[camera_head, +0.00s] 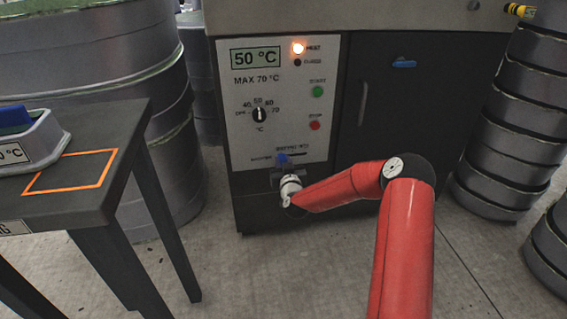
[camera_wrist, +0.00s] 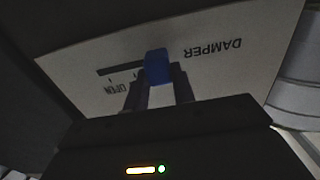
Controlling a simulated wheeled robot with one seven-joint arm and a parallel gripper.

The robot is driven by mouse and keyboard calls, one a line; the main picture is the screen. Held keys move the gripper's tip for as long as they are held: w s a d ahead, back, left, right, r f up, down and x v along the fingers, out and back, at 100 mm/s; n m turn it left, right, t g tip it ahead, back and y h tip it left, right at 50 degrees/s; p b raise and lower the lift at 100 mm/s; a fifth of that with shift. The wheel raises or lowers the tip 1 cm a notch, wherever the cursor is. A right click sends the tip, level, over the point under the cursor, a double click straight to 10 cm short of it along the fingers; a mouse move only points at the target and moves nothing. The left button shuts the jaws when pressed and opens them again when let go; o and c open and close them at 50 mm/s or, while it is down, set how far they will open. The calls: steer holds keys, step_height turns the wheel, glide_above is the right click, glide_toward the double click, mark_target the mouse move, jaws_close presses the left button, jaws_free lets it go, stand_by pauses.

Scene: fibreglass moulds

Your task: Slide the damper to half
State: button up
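The blue damper knob (camera_head: 282,158) sits at the left end of its dark slot (camera_head: 299,154), low on the oven's white control panel. In the wrist view, turned upside down, the knob (camera_wrist: 157,65) is at the slot's right end, on the side of the word DAMPER. The slot (camera_wrist: 118,70) runs left of it towards the word OPEN. My gripper (camera_head: 286,172) is at the panel. Its dark fingers flank the knob closely in the wrist view (camera_wrist: 159,78) and appear shut on it. The fingers hide the scale marks near the knob.
The panel has a dial (camera_head: 259,115), a green button (camera_head: 318,91) and a red button (camera_head: 315,126). The heat lamp (camera_head: 298,48) is lit and the display (camera_head: 255,57) reads 50 °C. A dark table (camera_head: 120,150) stands left; stacked round moulds (camera_head: 510,125) stand right.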

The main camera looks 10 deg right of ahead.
jaws_close()
steer(key=shift+d+b, duration=0.9)
steer(key=shift+d, duration=1.1)
steer(key=o, duration=0.6)
jaws_free()
steer(key=shift+o, duration=0.2)
steer(key=s, duration=0.8)
